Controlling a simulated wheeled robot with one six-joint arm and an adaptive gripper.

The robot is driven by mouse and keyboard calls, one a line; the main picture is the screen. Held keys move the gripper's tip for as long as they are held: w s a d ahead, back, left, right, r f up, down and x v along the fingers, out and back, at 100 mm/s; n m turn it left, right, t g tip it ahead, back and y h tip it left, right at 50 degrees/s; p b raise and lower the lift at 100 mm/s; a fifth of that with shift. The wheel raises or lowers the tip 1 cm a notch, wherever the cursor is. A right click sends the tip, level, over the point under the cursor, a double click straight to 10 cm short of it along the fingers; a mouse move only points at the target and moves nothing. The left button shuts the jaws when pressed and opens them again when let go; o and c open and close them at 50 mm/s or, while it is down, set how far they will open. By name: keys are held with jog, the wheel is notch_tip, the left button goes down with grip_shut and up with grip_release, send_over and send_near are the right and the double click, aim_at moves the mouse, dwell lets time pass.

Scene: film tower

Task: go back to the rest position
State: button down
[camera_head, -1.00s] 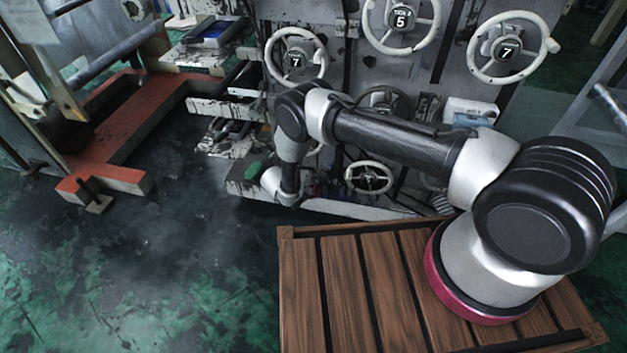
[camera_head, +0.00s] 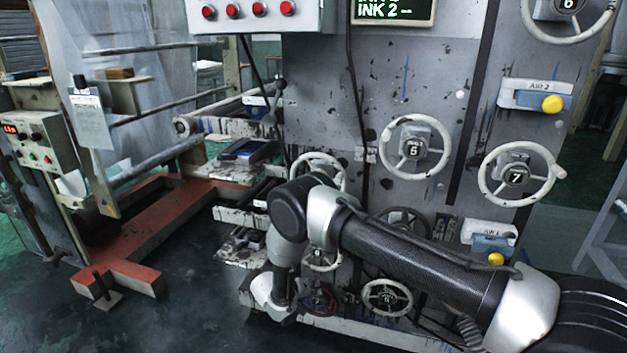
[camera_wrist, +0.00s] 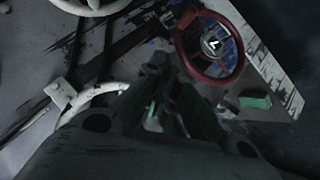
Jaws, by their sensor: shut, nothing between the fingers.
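My arm reaches from the lower right of the head view to the left, with its wrist (camera_head: 275,290) bent down in front of the lower part of the grey machine (camera_head: 330,110). In the wrist view my gripper (camera_wrist: 165,72) is dark and shut, with nothing seen between its fingers. It points towards the machine's low front. A red handwheel (camera_wrist: 210,47) with a dark numbered hub is just beyond and right of the fingertips. I cannot tell whether they touch. In the head view the red handwheel (camera_head: 322,302) is partly hidden beside my wrist.
White handwheels (camera_head: 415,147) and yellow-knobbed boxes (camera_head: 490,240) stick out from the machine. A red floor frame (camera_head: 125,270) stands at left. Dark floor (camera_head: 190,320) lies open in front of it.

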jog(key=s+d+r+n+g+h, duration=0.2)
jog(key=s+d+n+g, duration=0.1)
jog(key=s+d+n, duration=0.4)
jog(key=s+d+r+g+y, duration=0.15)
jog(key=d+r, duration=0.35)
jog(key=r, duration=0.5)
jog(key=s+d+r+g, duration=0.3)
jog(key=d+r, duration=0.1)
jog(key=r, duration=0.6)
jog(key=s+d+r+g+y, duration=0.1)
jog(key=s+d+r+g, duration=0.15)
jog(key=d+r, duration=0.45)
jog(key=s+d+r+m+t+y, duration=0.2)
jog(key=s+d+r, duration=0.2)
jog(key=s+r, duration=0.3)
jog(key=s+d+r+m+t+y, duration=0.2)
jog(key=s+d+r, duration=0.2)
jog(key=r, duration=0.7)
jog(key=s+d+r+m+t+y, duration=0.2)
jog(key=s+d+r+t+y, duration=0.1)
jog(key=s+r, duration=0.6)
jog(key=shift+s+d+r+m, duration=0.3)
jog(key=shift+d+r+m, duration=0.1)
jog(key=shift+d, duration=0.35)
